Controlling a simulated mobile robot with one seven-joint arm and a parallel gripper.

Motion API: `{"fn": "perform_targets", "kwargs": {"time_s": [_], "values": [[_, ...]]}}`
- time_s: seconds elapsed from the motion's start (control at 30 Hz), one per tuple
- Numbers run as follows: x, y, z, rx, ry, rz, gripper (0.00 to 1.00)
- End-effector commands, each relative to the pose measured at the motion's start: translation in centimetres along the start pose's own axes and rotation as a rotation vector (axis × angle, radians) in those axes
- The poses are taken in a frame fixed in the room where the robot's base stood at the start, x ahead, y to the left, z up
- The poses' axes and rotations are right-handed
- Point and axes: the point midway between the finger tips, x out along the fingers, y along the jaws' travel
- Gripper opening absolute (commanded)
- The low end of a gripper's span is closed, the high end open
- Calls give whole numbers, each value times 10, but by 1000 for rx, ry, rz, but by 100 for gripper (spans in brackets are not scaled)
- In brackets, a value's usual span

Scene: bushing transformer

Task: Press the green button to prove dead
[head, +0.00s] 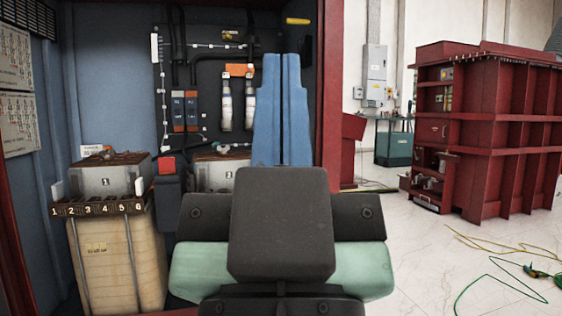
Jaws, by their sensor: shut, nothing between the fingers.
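My gripper (282,62) is in the middle of the head view, in front of the open cabinet. Its two blue fingers point up in the picture and lie side by side, shut with nothing between them. I cannot make out a green button. The fingers and the dark gripper body cover part of the cabinet's back panel (205,80), which carries cables, breakers and fuse-like cylinders. I cannot tell how far the fingertips are from the panel.
A tan wound transformer (115,265) with a numbered terminal strip (97,207) stands at the cabinet's lower left. The cabinet's red frame (330,90) rises just right of the fingers. A large red cabinet (490,130) stands further right. Cables (492,277) lie on the pale floor.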

Motion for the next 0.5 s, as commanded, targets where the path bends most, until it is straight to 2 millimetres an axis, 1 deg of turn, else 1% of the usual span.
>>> {"fn": "perform_targets", "kwargs": {"time_s": [0.03,0.17,0.5], "values": [[16,0,-15,0,0,0,0],[44,0,-42,0,1,0,0],[128,0,-122,1,1,-1,0]]}}
